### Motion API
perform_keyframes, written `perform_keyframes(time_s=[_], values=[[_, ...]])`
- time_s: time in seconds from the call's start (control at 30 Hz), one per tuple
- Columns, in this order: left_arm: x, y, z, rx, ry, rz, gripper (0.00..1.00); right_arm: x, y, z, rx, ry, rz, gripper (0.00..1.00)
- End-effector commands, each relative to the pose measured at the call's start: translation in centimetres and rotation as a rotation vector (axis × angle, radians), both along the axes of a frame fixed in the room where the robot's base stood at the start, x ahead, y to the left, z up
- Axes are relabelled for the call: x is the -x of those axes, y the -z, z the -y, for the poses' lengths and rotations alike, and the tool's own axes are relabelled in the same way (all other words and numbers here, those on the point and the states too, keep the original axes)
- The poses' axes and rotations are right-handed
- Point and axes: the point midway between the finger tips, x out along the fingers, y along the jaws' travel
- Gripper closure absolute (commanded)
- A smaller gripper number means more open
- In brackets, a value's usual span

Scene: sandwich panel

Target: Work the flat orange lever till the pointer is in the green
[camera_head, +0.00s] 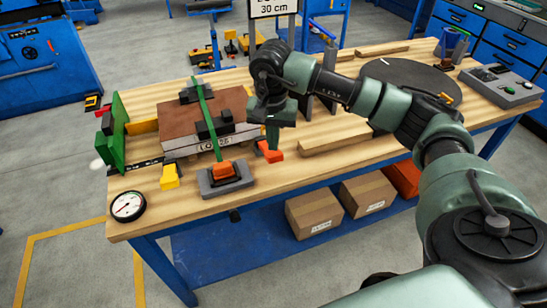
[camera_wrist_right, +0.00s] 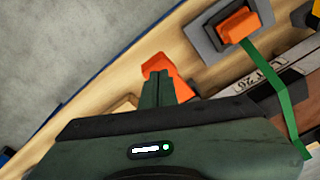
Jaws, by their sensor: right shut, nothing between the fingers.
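An orange lever-like piece (camera_head: 223,170) sits on a grey base (camera_head: 240,182) at the table's front, at the end of a green strap (camera_head: 209,122). It also shows in the right wrist view (camera_wrist_right: 238,26). A second orange piece (camera_head: 270,153) lies to its right; I cannot tell which is the flat lever. My right gripper (camera_head: 272,146) is shut and empty, pointing down right at this second piece, which also shows in the wrist view (camera_wrist_right: 172,72). Contact is unclear. A round gauge (camera_head: 127,206) is at the front left corner; its pointer is too small to read surely.
The strap crosses a stacked panel (camera_head: 180,143) with dark blocks. A yellow block (camera_head: 170,177) and green upright (camera_head: 113,130) stand left. A dark round plate (camera_head: 411,79) and grey control box (camera_head: 500,86) are at the right. Bare wood (camera_head: 330,163) lies right of the gripper.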

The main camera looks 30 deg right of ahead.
Motion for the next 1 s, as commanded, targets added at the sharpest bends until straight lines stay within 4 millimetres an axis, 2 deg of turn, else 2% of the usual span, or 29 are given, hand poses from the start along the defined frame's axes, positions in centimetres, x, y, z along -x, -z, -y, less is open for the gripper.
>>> perform_keyframes(time_s=[0.03, 0.17, 0.63, 1.0], values=[[0.0, 0.8, 0.0, 0.000, 0.000, 0.000, 0.50, 0.0, 1.0, 0.0, 0.000, 0.000, -0.001, 1.00], [0.0, 1.3, 0.0, 0.000, 0.000, 0.000, 0.50, -0.2, 1.9, 0.1, 0.001, 0.000, 0.001, 1.00], [0.1, 1.6, 0.0, -0.001, 0.000, -0.003, 0.50, -0.2, 2.4, 0.2, 0.000, 0.000, 0.000, 1.00], [0.2, 4.9, 0.0, -0.001, 0.000, -0.004, 0.50, -0.2, 6.5, 0.2, 0.001, 0.001, 0.000, 1.00]])
